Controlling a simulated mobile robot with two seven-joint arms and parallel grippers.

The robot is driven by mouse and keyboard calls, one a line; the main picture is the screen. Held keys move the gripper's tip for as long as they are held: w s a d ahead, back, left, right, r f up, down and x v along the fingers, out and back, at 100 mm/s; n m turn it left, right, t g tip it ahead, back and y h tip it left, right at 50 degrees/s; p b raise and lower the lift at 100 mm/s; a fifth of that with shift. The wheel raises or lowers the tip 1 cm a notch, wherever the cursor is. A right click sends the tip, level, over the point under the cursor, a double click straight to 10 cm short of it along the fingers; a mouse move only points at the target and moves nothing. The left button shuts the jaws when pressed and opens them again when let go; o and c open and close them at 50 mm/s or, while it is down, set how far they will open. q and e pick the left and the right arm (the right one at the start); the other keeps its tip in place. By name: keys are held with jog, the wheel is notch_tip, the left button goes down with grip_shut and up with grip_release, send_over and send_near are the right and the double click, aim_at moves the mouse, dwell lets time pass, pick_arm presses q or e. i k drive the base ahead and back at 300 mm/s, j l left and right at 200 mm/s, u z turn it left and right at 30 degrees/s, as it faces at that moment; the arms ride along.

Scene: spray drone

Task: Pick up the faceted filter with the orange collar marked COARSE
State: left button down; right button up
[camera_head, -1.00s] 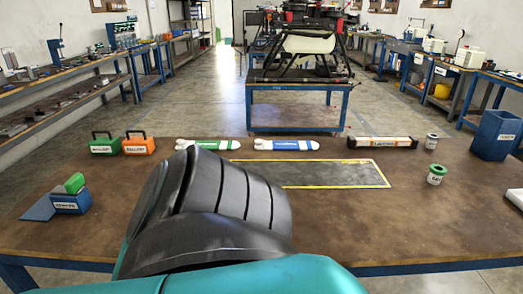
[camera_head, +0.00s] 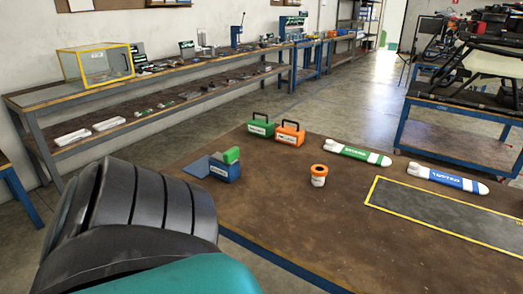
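A small white filter with an orange collar (camera_head: 318,175) stands upright on the brown table, right of centre in the head view. Its white side bears a label too small to read, and facets cannot be made out at this size. No gripper touches it. Part of one of my own arms, dark ribbed and teal, fills the lower left. Neither of my grippers is in view.
Behind the filter stand a green case (camera_head: 261,126) and an orange case (camera_head: 289,134). A blue block with a green top (camera_head: 226,169) is to its left. Green-white (camera_head: 357,153) and blue-white (camera_head: 447,178) cylinders lie beyond a yellow-edged mat (camera_head: 440,212). The table in front is clear.

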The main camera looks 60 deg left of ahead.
aim_at(319, 172)
jog(key=u, duration=1.55)
